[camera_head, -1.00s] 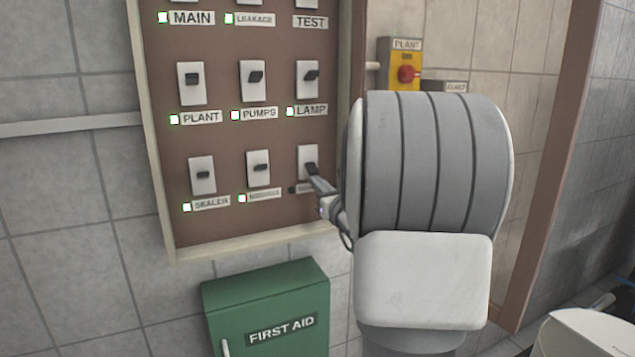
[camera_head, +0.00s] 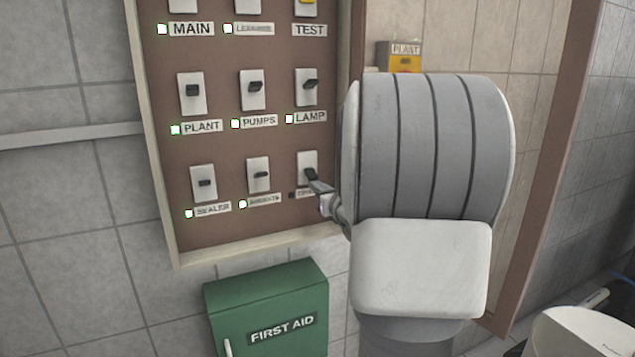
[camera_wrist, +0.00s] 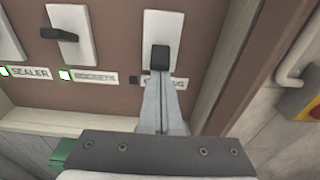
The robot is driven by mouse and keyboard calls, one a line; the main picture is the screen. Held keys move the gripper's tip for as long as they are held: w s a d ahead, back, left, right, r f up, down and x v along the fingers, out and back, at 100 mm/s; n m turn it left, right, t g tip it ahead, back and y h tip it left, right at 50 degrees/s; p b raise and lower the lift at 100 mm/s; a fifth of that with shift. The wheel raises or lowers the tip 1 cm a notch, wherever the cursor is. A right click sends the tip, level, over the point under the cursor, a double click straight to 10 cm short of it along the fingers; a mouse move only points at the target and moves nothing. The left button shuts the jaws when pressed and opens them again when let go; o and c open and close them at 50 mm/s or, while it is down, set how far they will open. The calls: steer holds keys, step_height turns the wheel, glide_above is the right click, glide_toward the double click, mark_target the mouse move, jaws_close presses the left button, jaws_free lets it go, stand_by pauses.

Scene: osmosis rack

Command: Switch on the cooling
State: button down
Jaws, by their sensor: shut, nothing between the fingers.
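The cooling switch (camera_head: 307,162) is a white plate with a black knob at the bottom right of the brown panel. The small lamp (camera_wrist: 134,79) beside that label is dark. My gripper (camera_head: 314,182) is shut and empty, with its tips at the lower part of this switch. In the wrist view, the tips of my gripper (camera_wrist: 161,76) are directly below the black knob (camera_wrist: 160,57). I cannot tell whether they touch it.
Other switches labelled SEALER (camera_head: 203,183), PLANT (camera_head: 192,92), PUMPS (camera_head: 252,88) and LAMP (camera_head: 306,86) have green-edged lit lamps. A green first aid box (camera_head: 268,310) hangs below the panel. A yellow PLANT box (camera_head: 404,63) is on the right.

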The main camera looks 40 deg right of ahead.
mark_target(312, 173)
steer(key=shift+s+a+r+g+y+p, duration=0.15)
steer(key=shift+r+g+y+p, duration=0.75)
steer(key=shift+p, duration=2.55)
steer(key=shift+s+r+g+h+p, duration=0.1)
steer(key=shift+r+g+h+p, duration=0.35)
steer(key=shift+g+p, duration=0.55)
steer(key=shift+f, duration=0.2)
steer(key=shift+r, duration=0.15)
steer(key=shift+r+p, duration=0.45)
steer(key=shift+r, duration=0.25)
